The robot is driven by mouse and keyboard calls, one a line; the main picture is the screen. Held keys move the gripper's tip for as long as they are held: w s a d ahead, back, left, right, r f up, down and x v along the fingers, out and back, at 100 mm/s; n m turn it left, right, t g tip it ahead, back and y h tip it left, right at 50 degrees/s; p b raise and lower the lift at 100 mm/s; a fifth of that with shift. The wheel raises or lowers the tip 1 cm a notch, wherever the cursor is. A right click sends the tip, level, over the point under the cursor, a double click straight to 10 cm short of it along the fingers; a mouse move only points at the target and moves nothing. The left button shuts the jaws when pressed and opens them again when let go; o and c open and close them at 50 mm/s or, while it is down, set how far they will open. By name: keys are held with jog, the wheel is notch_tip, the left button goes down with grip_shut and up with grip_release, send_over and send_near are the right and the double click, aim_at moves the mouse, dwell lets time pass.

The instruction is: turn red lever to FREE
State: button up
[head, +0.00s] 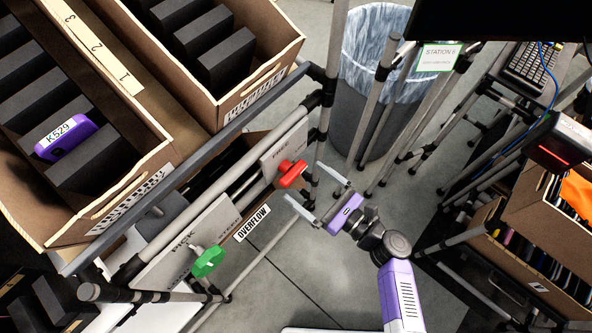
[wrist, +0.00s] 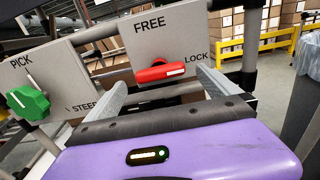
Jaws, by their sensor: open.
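The red lever (head: 292,173) is mounted on a grey plate (wrist: 188,44) on the rack's side. In the wrist view the red lever (wrist: 160,72) lies nearly level, its white-marked end to the right, towards the word LOCK; FREE is printed above it. My gripper (head: 303,182) is open, its two fingers pointing at the lever from the right in the head view. In the wrist view the lever shows between the finger tips (wrist: 161,80), with nothing held. I cannot tell whether a finger touches it.
A green lever (head: 208,261) sits on a neighbouring plate marked PICK. Cartons with dark blocks (head: 130,150) rest tilted on the rack above. A rack post (head: 326,110) stands close beyond the red lever. A lined bin (head: 372,50) stands behind; open floor lies below my gripper.

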aim_at(297, 177)
jog(key=shift+x, duration=2.55)
jog(key=c, duration=1.3)
